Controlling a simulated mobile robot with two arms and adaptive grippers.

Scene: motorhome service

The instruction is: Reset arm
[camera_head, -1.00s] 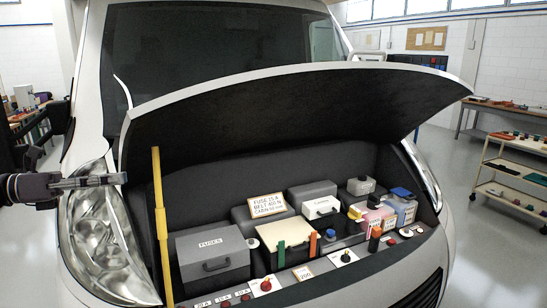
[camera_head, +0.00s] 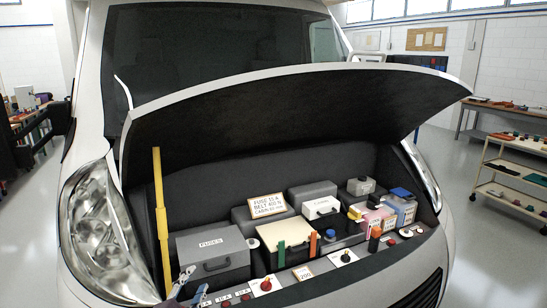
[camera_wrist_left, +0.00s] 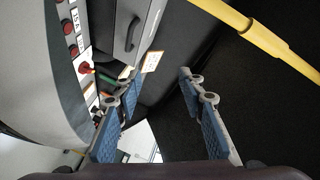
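My left gripper (camera_head: 195,281) is at the bottom of the head view, at the front edge of the open engine bay. It is just below the grey fuse box (camera_head: 205,266) and right of the yellow prop rod (camera_head: 161,215). In the left wrist view its two blue-padded fingers (camera_wrist_left: 158,78) stand apart with nothing between them. The fuse box also shows there (camera_wrist_left: 130,30), as does the yellow rod (camera_wrist_left: 262,30). Most of the left arm is below the head view. My right gripper is not in view.
The raised hood (camera_head: 280,105) arches over the bay. A row of red knobs and labels (camera_head: 264,285) runs along its front edge. A tan-topped box (camera_head: 283,235) and colored bottles (camera_head: 400,208) stand to the right. A shelf cart (camera_head: 510,195) is at the far right.

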